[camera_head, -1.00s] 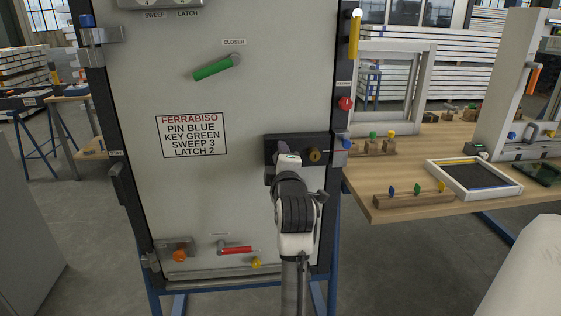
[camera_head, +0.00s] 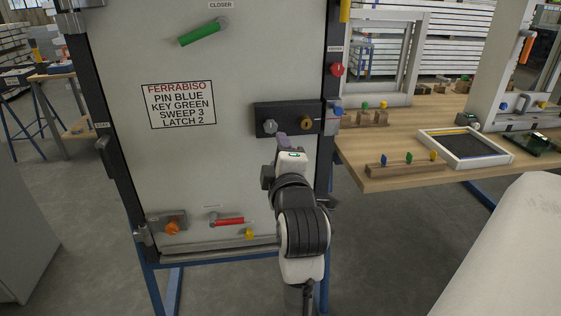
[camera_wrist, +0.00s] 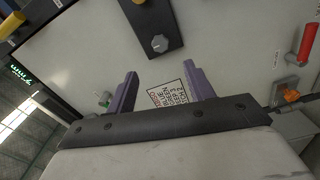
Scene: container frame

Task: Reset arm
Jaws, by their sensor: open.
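My gripper (camera_wrist: 160,92) is open and empty, its two purple fingers apart in the wrist view. In the head view my gripper (camera_head: 281,142) is in front of the pale door panel (camera_head: 180,170), just below the dark lock plate (camera_head: 265,109). The plate carries a silver knob (camera_head: 270,126) and a brass cylinder (camera_head: 306,123). In the wrist view the plate (camera_wrist: 150,20) and its silver knob (camera_wrist: 160,43) lie beyond the fingers. The gap between fingertips and panel is hard to judge.
A wooden table (camera_head: 370,178) stands right of the door, with a block of coloured keys (camera_head: 405,165) and a framed tray (camera_head: 466,158). The panel bears a green closer lever (camera_head: 203,32), a red handle (camera_head: 228,222) and an instruction label (camera_head: 178,104). Floor shows on the left.

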